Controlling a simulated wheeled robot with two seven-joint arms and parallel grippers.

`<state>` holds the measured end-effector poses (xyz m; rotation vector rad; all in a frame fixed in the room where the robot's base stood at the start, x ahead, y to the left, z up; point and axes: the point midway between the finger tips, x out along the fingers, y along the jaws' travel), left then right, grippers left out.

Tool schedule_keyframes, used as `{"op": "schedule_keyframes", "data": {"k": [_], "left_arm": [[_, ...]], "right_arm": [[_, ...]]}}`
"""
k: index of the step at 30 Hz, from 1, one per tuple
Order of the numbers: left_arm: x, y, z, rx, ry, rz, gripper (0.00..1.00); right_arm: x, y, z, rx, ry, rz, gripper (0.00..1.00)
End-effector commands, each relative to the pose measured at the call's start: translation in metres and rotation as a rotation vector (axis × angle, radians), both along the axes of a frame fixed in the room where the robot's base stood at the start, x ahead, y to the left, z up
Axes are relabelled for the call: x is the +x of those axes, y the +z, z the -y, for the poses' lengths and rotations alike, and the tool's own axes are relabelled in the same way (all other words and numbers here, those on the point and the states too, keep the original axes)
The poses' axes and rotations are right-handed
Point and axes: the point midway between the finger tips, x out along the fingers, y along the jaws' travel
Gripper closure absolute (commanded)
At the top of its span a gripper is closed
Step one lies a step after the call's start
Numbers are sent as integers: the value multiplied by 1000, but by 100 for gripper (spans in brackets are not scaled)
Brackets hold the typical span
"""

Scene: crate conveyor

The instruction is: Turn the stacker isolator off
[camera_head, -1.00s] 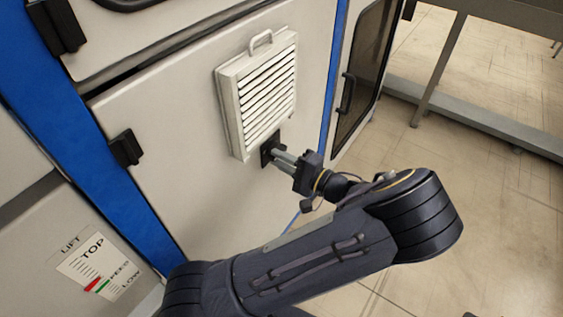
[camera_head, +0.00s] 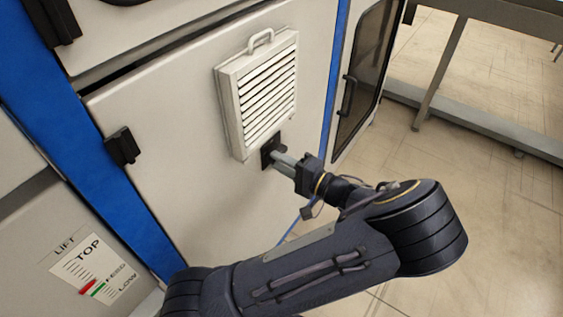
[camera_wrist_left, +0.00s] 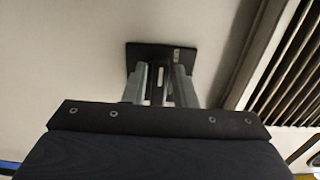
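The stacker isolator is a small black plate (camera_head: 266,145) on the pale cabinet panel, just under the louvred vent. In the left wrist view its black plate (camera_wrist_left: 133,54) shows straight ahead, with a small pale mark at its upper right. My left gripper (camera_head: 277,157) is at the plate, its two grey fingers pointing into it. In the left wrist view the fingertips (camera_wrist_left: 160,76) lie on either side of a dark upright handle with a pale streak. I cannot tell whether they press on it. The handle is mostly hidden in the head view. My right gripper is not in view.
The louvred vent (camera_head: 262,95) with a top handle sits just above the gripper. A black latch (camera_head: 122,146) is on the panel's left. A dark glazed door (camera_head: 362,75) stands to the right. The tiled floor (camera_head: 480,130) is open at right, below a metal frame.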

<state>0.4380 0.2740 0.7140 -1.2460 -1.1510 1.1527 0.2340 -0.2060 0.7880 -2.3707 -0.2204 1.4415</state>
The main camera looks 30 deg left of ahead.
Motion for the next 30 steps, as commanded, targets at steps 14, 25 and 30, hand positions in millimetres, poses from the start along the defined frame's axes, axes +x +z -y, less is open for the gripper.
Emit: {"op": "schedule_keyframes", "data": {"k": [14, 25, 30], "left_arm": [[0, 1, 7, 1, -3, 0, 61], [-4, 1, 66, 1, -3, 1, 61], [-6, 0, 77, 1, -1, -1, 61]], "right_arm": [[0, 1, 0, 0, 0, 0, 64], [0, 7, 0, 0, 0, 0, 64], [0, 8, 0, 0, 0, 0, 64]]}}
